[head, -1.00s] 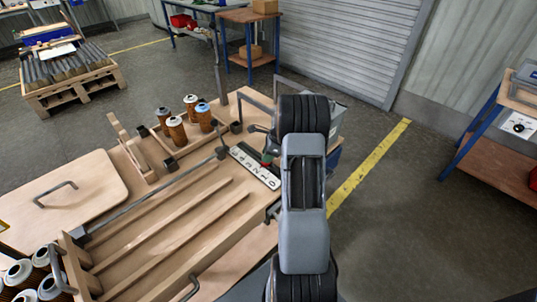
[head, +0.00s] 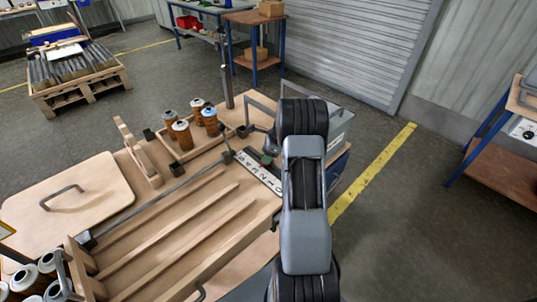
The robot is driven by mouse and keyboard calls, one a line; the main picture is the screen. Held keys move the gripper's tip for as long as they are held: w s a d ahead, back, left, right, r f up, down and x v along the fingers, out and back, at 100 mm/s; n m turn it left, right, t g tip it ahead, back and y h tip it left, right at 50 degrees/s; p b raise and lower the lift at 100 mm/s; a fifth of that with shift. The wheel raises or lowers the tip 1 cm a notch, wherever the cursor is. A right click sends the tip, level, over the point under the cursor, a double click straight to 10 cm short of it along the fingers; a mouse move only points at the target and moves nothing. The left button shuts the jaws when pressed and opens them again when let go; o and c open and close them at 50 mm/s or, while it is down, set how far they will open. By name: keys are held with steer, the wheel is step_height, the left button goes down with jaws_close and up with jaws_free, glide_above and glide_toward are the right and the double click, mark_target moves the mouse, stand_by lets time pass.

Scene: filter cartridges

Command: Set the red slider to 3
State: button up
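The red slider (head: 266,160) shows as a small patch of red beside the far edge of a pale scale plate (head: 250,162) with dark digits. The plate lies at the right end of the wooden workbench.
A wooden tray (head: 184,153) with several brown filter cartridges stands left of the plate. A dark post (head: 227,88) and grey bin (head: 340,130) are close by. Wooden rails (head: 180,225), a metal rod and a handled lid (head: 75,205) cover the bench's left.

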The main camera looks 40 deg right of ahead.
steer(key=shift+o, duration=0.2)
steer(key=v, duration=1.3)
steer(key=shift+r, duration=0.4)
steer(key=shift+s, duration=0.1)
